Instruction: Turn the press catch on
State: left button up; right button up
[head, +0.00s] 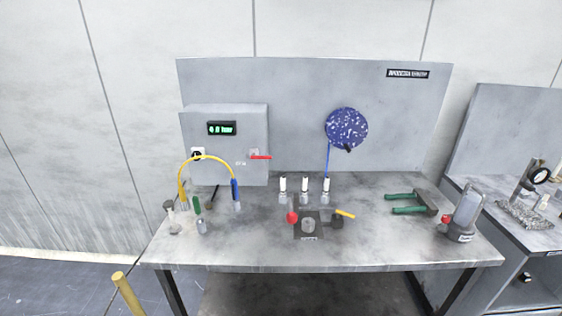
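Neither of my grippers shows in the head view. A small dark fixture (309,236) sits near the front middle of the bench, with a red knob (292,217) at its left, a grey round piece (308,226) in its middle and a yellow-handled lever (345,213) at its right. A grey control box (225,130) stands at the back left with a lit green display (222,128) and a red handle (260,157) pointing right. I cannot tell for sure which of these handles is the press catch.
The grey bench (260,258) also holds three white-topped cylinders (304,186), a yellow hose (207,156), small bottles at the left, a green-handled tool (415,202) and a grey device (464,215) at the right. A blue speckled disc (346,128) is on the back panel.

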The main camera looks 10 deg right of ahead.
aim_at(338, 212)
jog(key=i+l+z, duration=0.15)
jog(key=l, duration=0.3)
jog(key=i+l+z, duration=0.15)
jog(key=l, duration=0.3)
jog(key=i+l+z, duration=0.15)
jog(key=i+l, duration=0.2)
